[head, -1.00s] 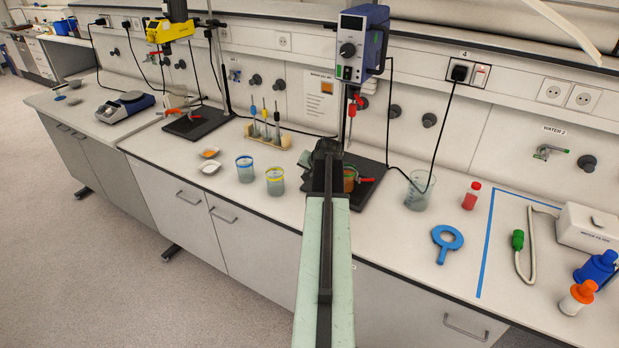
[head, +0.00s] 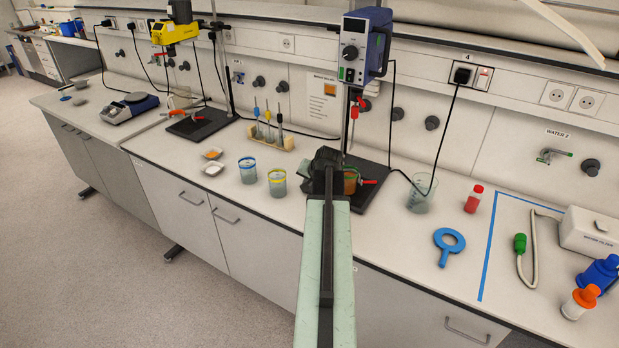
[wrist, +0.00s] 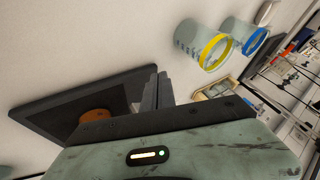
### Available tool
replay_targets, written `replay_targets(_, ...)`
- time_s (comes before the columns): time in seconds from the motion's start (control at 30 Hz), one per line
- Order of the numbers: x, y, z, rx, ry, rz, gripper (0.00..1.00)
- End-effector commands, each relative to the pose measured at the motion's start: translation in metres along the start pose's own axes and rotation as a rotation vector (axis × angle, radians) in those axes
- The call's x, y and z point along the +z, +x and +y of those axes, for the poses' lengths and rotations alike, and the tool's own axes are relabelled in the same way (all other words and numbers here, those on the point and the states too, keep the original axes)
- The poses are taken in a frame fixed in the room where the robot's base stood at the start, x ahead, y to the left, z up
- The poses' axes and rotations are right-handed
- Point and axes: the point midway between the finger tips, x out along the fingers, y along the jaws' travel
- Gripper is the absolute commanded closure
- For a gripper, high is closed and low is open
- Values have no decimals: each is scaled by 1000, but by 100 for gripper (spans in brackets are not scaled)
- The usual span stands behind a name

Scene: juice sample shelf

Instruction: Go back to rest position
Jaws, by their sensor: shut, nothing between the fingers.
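My gripper (head: 325,158) is at the end of my arm in the middle of the head view, over the front part of the bench. In the wrist view its dark fingers (wrist: 156,92) are together with nothing between them. An orange-brown beaker (head: 350,181) stands just right of and behind the gripper, on the black stand base (head: 376,170). The arm partly hides both. The wrist view shows the same base (wrist: 45,105) and the beaker's orange-brown top (wrist: 95,115), partly covered by my gripper body.
A yellow-rimmed beaker (head: 277,184) and a blue-rimmed beaker (head: 248,172) stand left of the gripper. The overhead stirrer (head: 365,45) hangs above and behind. The floor front left is clear.

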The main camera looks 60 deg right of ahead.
Motion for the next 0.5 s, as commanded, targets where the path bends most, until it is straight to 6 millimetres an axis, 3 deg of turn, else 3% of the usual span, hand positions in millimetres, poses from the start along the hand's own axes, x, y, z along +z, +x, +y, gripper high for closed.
replay_targets(0.03, 1, -19, -11, 0, -1, 0, 100)
replay_targets(0.23, 8, -62, -45, 1, 1, 0, 100)
replay_targets(0.37, 13, -77, -58, 2, 1, 0, 100)
replay_targets(0.5, 17, -78, -62, 2, 2, 0, 100)
